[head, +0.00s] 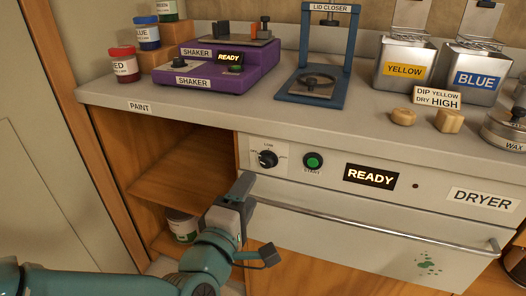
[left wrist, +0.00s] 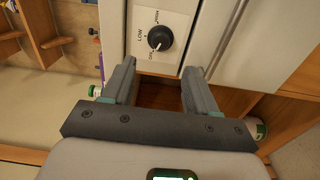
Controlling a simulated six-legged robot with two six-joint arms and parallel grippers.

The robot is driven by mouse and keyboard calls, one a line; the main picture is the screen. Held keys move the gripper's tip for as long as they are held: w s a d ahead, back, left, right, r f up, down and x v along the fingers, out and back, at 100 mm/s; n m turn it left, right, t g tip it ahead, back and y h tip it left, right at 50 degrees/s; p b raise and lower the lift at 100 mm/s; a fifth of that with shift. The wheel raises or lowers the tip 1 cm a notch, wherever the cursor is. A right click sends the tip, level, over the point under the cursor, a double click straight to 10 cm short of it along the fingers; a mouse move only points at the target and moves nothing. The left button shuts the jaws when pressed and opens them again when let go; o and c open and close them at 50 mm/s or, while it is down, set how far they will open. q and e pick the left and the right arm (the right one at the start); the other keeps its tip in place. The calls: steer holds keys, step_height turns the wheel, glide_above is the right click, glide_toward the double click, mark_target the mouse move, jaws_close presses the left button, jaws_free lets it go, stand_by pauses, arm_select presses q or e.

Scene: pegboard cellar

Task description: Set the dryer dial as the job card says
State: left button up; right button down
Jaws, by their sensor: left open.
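The dryer dial (head: 267,158) is a black knob on a white plate at the left of the dryer front (head: 420,205). LOW is printed above it, with small labels at either side. In the left wrist view the dial (left wrist: 160,38) shows LOW, HIGH and OFF around it, and its pale mark seems to point to OFF. The job card (head: 437,97) reads DIP YELLOW, DRY HIGH. My left gripper (head: 256,220) is open and empty, below and in front of the dial, apart from it. In the wrist view the dial lies beyond the gap between its fingers (left wrist: 158,75). My right gripper is not in view.
A green START button (head: 313,162) and a READY display (head: 371,177) are right of the dial. The dryer's handle bar (head: 400,231) runs below. An open wooden shelf (head: 185,175) is to the left. The shaker (head: 215,65), lid closer and paint tins stand on the counter above.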

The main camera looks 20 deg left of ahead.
mark_target(266, 164)
arm_select(q)
steer(key=w+p, duration=0.1)
steer(key=w, duration=0.8)
steer(key=shift+w+d, duration=0.2)
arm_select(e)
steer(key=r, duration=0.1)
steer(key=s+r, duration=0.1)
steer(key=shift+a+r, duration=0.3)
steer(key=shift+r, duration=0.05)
arm_select(q)
steer(key=c, duration=1.1)
